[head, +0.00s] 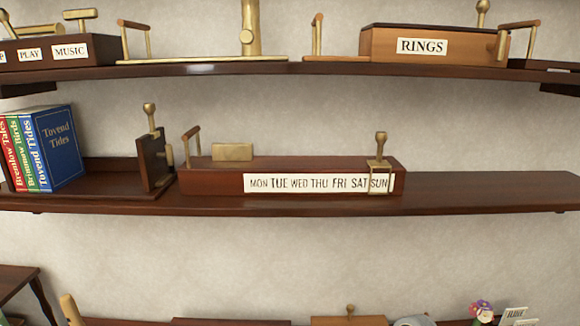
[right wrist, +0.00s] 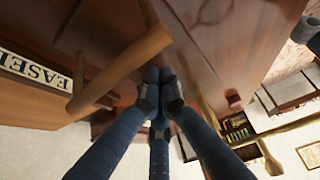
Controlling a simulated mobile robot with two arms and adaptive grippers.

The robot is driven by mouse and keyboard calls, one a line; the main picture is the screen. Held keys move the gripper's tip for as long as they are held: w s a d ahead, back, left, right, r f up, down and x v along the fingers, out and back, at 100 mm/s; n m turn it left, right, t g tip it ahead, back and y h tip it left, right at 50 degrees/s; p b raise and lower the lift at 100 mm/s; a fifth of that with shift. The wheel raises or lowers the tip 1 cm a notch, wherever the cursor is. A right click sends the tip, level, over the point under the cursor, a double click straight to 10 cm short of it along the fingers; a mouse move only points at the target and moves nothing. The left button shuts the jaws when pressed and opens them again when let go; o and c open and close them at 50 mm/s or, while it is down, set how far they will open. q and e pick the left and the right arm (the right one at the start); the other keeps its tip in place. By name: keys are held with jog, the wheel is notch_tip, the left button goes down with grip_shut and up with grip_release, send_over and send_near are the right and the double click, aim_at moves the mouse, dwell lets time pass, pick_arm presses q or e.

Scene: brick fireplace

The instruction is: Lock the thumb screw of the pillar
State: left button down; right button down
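A brass pillar (head: 250,25) stands upright on a long brass plate (head: 190,60) on the top shelf in the head view; its top is cut off by the frame. A small brass knob (head: 246,36) sits low on the pillar's side and may be its thumb screw; its setting cannot be read. My right gripper (right wrist: 160,84) shows in the right wrist view, its blue fingers drawn together at dark tips. I see nothing between them. The tips are close to a wooden bar handle (right wrist: 122,70); contact cannot be told. The left gripper is not in view.
The top shelf also holds a RINGS box (head: 385,47) and a MUSIC box (head: 75,68). The middle shelf holds books (head: 55,150) and a weekday box (head: 230,182); its right end is bare. A box with a partly hidden label (right wrist: 35,85) is beside my right gripper.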

jog(key=shift+f+b, duration=0.45)
jog(key=shift+f, duration=0.2)
jog(key=shift+s+f, duration=0.15)
jog(key=shift+f, duration=0.1)
dwell(1.4)
